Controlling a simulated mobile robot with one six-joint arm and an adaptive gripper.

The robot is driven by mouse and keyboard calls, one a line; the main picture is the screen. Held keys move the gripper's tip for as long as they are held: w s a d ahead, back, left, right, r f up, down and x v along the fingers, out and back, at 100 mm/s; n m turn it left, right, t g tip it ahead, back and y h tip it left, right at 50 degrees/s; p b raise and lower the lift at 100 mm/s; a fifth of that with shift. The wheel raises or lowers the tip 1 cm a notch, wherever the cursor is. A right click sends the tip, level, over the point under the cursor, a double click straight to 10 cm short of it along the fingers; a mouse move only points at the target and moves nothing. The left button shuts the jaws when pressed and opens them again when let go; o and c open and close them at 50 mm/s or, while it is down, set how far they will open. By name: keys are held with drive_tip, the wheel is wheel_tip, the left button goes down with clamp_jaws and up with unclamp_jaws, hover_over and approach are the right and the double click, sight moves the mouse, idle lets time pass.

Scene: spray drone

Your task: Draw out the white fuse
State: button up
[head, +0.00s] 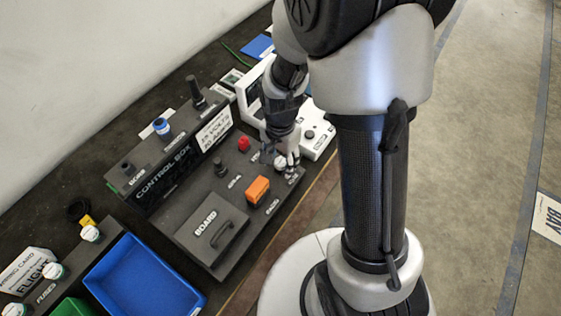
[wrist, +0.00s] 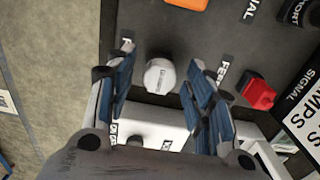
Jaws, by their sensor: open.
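The white fuse (wrist: 159,76) shows in the wrist view as a round white cap standing up from the dark panel (wrist: 225,28). My gripper (wrist: 160,60) is open, with one blue-padded finger on each side of the cap. There is a visible gap on both sides, and I cannot see contact. In the head view my gripper (head: 282,158) is low over the right end of the control box panel (head: 200,222). The fuse is hard to make out there behind the fingers.
A red cap (wrist: 258,93) stands to the right of the fuse in the wrist view. An orange block (head: 257,189) and a board with a handle (head: 212,232) are on the panel. A white device (head: 313,138) stands close behind my gripper. A blue tray (head: 185,292) is at lower left.

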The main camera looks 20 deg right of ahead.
sight(280, 161)
drive_tip(key=shift+c, duration=0.2)
clamp_jaws()
idle(0.3)
drive_tip(key=shift+r, duration=0.1)
drive_tip(key=shift+r+p, duration=2.45)
drive_tip(key=shift+r, duration=0.5)
